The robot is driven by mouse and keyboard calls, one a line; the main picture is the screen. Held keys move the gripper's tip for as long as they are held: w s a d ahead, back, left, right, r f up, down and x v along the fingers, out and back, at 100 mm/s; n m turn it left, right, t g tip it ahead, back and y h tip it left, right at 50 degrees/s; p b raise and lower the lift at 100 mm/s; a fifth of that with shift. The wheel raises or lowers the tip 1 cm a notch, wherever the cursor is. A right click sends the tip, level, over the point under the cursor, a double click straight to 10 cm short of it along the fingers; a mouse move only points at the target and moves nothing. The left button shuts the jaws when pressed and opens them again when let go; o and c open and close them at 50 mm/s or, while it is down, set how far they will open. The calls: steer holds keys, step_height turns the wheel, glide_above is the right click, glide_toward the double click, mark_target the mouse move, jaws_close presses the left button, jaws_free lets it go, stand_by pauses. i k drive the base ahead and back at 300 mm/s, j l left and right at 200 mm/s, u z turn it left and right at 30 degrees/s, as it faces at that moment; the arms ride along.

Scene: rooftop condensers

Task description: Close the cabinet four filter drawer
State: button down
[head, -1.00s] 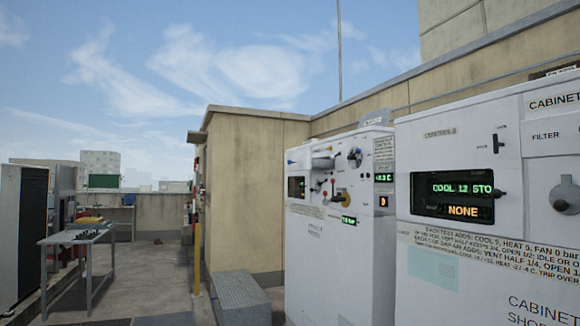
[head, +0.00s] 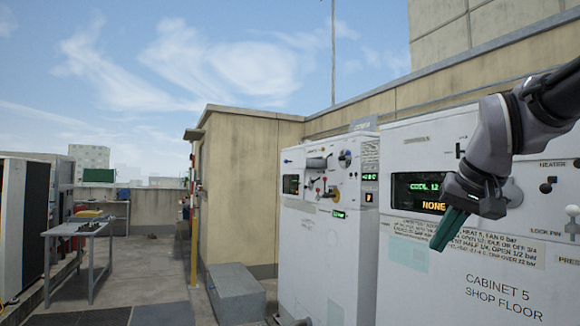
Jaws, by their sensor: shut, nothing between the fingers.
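My gripper (head: 449,228), with dark green fingers, is shut and empty. It points down and left in front of the face of a white cabinet marked "CABINET 5 SHOP FLOOR" (head: 475,250), covering part of its panel and display. A second white cabinet (head: 318,255) stands to its left, with levers, a dark knob and small green displays. Its lettering is too small to read, so I cannot tell whether it is cabinet four. I cannot make out an open filter drawer on either cabinet.
A grey metal box (head: 236,294) sits on the floor left of the cabinets. A metal table (head: 78,232) stands at the far left beside dark units (head: 25,220). The floor (head: 150,265) between is clear. A beige wall (head: 250,180) rises behind.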

mark_target(295, 161)
steer(key=u, duration=0.3)
steer(key=i+j, duration=0.2)
steer(key=i, duration=0.5)
steer(key=i+j+u, duration=0.15)
steer(key=i, duration=0.55)
